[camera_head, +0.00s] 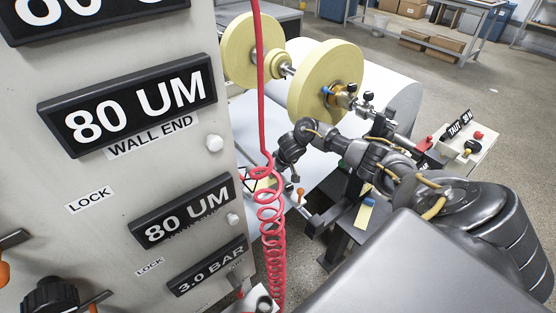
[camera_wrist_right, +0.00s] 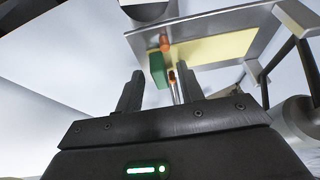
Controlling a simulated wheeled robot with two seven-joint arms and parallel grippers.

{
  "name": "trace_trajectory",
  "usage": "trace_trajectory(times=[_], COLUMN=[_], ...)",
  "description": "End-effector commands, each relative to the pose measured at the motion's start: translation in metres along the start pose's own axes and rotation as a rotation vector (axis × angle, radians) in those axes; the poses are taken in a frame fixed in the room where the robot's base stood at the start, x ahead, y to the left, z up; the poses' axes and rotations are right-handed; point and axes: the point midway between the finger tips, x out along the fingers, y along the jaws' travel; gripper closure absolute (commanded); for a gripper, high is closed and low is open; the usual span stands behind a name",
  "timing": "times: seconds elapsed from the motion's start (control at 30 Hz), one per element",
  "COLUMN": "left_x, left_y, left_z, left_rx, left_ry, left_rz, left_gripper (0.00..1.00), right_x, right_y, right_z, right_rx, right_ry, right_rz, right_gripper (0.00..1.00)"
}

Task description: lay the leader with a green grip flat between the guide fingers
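In the right wrist view the green grip (camera_wrist_right: 157,70) shows just beyond my right gripper (camera_wrist_right: 161,78). The gripper's two fingers are apart with nothing clearly held between them; whether they touch the grip I cannot tell. A pale yellow sheet (camera_wrist_right: 225,48), perhaps the leader, lies along a grey metal plate (camera_wrist_right: 195,22). Orange-tipped pins, perhaps the guide fingers, stand by the green grip (camera_wrist_right: 165,43) and near the fingers (camera_wrist_right: 172,76). In the head view my right gripper is low behind the red hose, and the green grip cannot be made out. My left gripper is not in view.
A grey panel (camera_head: 115,185) with thickness and pressure labels fills the left. A red coiled hose (camera_head: 271,215) hangs in front of the work area. Pale yellow roll flanges (camera_head: 325,80) stand behind my right arm. A control box (camera_head: 468,147) with a red button is at the right.

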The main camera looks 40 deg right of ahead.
Motion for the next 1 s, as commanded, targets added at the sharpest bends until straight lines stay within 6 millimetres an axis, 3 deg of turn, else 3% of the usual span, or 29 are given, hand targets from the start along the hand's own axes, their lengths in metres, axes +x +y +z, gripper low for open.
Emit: trace_trajectory(times=[0.37,0.8,1.0], left_x=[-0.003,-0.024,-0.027], left_y=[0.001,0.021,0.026], left_z=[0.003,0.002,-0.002], left_rx=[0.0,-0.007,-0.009], left_ry=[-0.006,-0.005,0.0], left_rz=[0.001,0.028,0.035], left_gripper=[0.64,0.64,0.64], right_x=[-0.008,-0.089,-0.106], right_y=[0.001,0.0,0.0], right_z=[-0.001,-0.001,0.0], right_rx=[0.001,-0.002,0.0], right_ry=[0.001,0.002,0.001], right_rz=[0.0,0.0,0.0], right_gripper=[0.61,0.61,0.61])
